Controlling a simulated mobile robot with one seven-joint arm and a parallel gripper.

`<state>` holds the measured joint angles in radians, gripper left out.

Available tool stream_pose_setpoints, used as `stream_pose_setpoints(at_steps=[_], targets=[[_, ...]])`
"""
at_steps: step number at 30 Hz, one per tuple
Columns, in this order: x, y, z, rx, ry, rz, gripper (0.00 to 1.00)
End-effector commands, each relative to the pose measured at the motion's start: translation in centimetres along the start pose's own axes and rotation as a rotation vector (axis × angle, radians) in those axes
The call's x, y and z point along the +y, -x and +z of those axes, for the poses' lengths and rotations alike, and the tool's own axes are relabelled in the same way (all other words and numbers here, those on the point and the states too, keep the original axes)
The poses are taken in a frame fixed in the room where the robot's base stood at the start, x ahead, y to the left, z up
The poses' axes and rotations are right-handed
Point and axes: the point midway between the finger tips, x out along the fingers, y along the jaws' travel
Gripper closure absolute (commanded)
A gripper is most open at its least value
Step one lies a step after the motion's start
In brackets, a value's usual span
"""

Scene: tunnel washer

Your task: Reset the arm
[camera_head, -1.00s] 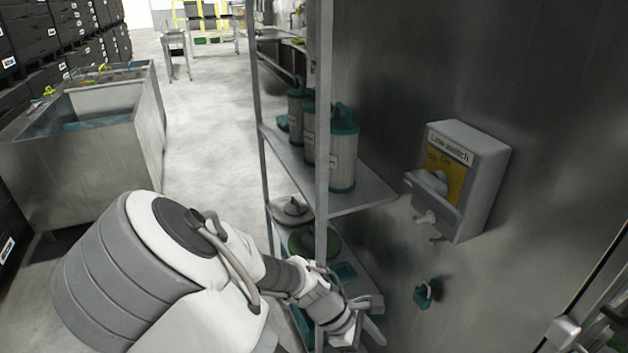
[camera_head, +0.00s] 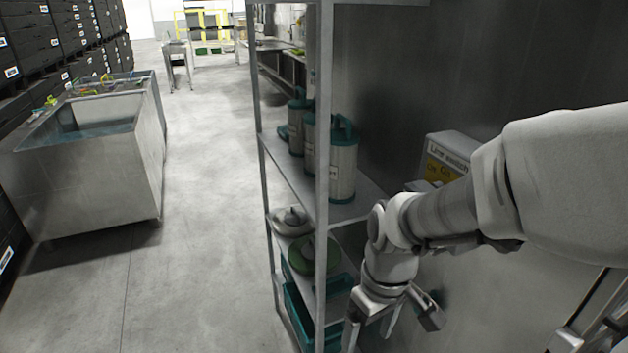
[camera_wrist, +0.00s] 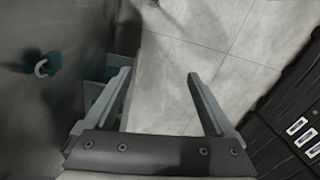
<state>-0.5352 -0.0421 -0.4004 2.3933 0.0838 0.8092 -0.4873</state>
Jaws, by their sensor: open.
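My arm reaches in from the right side of the head view and bends down to my gripper (camera_head: 372,328) at the bottom centre, in front of the shelf rack's lower part. The fingertips are partly cut off there. In the wrist view my gripper (camera_wrist: 160,75) has its two fingers wide apart with nothing between them, and bare pale floor shows beyond.
A metal shelf rack (camera_head: 322,120) with teal-lidded canisters (camera_head: 343,165) stands close by my gripper. A wall box labelled "Line switch" (camera_head: 445,155) is partly hidden behind my arm. A steel tank (camera_head: 90,170) stands left. The floor (camera_head: 205,230) between is clear.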

Motion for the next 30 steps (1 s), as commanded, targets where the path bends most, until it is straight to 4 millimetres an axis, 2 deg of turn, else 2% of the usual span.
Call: stream_pose_setpoints(at_steps=[1,6,18,24,30], targets=[[0.1,1.2,0.2,0.04,-0.034,0.001,0.11],[0.4,4.6,1.1,0.146,-0.144,0.019,0.11],[0.8,11.7,4.7,0.387,-0.407,0.134,0.11],[0.8,13.7,6.3,0.464,-0.502,0.196,0.11],[0.7,14.2,6.8,0.487,-0.535,0.219,0.11]])
